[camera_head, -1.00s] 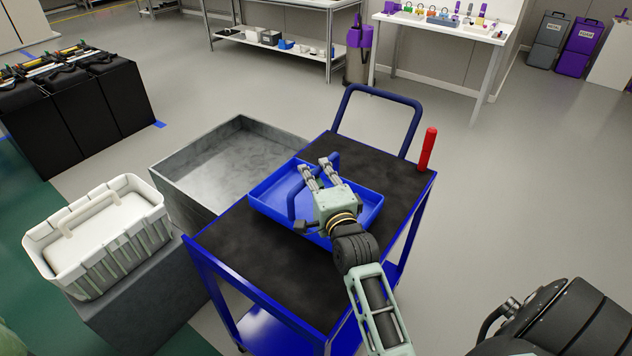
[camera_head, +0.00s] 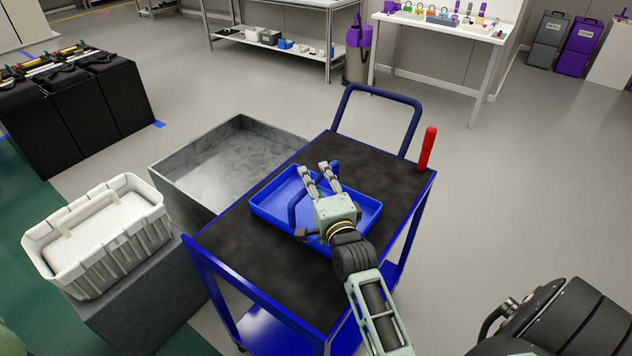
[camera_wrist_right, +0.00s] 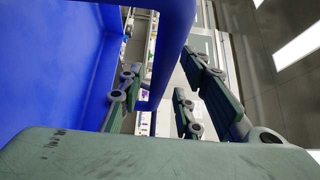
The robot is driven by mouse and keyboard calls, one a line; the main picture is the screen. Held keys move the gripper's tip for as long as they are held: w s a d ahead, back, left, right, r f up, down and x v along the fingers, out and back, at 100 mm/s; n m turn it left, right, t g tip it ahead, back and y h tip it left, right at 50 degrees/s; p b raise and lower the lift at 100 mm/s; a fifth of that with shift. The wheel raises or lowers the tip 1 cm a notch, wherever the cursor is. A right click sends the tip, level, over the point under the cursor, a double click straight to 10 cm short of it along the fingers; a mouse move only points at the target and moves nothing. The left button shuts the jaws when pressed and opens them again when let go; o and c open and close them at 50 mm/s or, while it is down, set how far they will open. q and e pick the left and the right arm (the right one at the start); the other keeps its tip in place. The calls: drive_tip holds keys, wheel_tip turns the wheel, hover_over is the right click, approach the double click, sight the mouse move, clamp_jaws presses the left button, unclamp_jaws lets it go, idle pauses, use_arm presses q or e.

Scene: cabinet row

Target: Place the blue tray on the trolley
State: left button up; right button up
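The blue tray (camera_head: 362,217) appears to lie flat on the black top of the trolley (camera_head: 265,262), toward its back half. Its arched handle (camera_head: 294,210) stands up over its middle. My right gripper (camera_head: 319,174) is over the tray at the handle. In the right wrist view the handle (camera_wrist_right: 172,50) passes between the fingers (camera_wrist_right: 165,100), which stand apart with gaps beside the bar. The tray's blue inside (camera_wrist_right: 45,70) fills the left of that view. My left gripper is not seen.
A red cylinder (camera_head: 427,148) stands at the trolley's back right corner, by the push handle (camera_head: 381,88). A grey open bin (camera_head: 178,195) is left of the trolley. A white basket (camera_head: 120,245) sits on a grey block.

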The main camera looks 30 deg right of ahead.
drive_tip(key=v, duration=1.2)
drive_tip(key=shift+b, duration=0.3)
drive_tip(key=shift+r, duration=0.1)
